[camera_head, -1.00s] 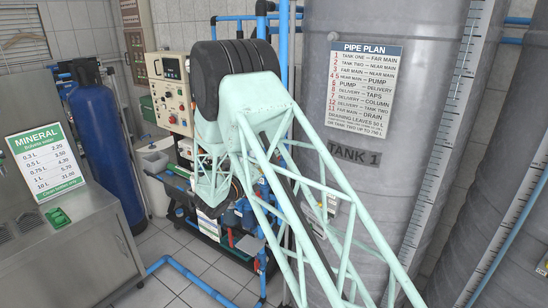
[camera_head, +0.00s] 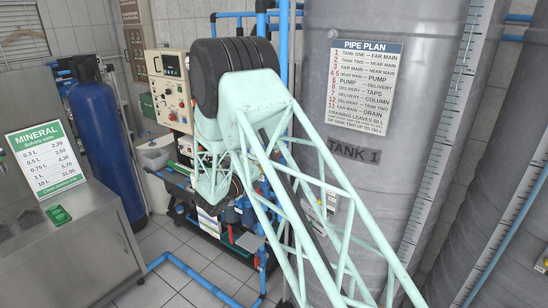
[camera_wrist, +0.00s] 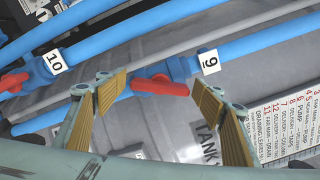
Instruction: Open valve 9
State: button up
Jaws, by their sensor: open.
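Valve 9 has a red lever handle (camera_wrist: 160,86) on a blue pipe, with a white tag reading 9 (camera_wrist: 210,63) beside it, in the wrist view. My gripper (camera_wrist: 158,90) is open, one finger to the left and one to the right of the handle in the picture. The handle shows in the gap between the fingertips. I cannot tell whether either finger touches it. The handle slants slightly to the pipe. In the head view my lattice arm reaches toward the pipework, and my gripper and valve 9 cannot be made out there.
A valve tagged 10 (camera_wrist: 54,61) with its own red handle (camera_wrist: 13,82) sits left of my gripper. Blue pipes (camera_wrist: 130,32) run close by. The grey tank 1 (camera_head: 320,60) with its pipe plan sign (camera_head: 364,86) stands right of the rack. A blue cylinder (camera_head: 105,140) stands left.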

jog(key=v, duration=1.2)
dwell(0.3)
jog(key=shift+c, duration=0.3)
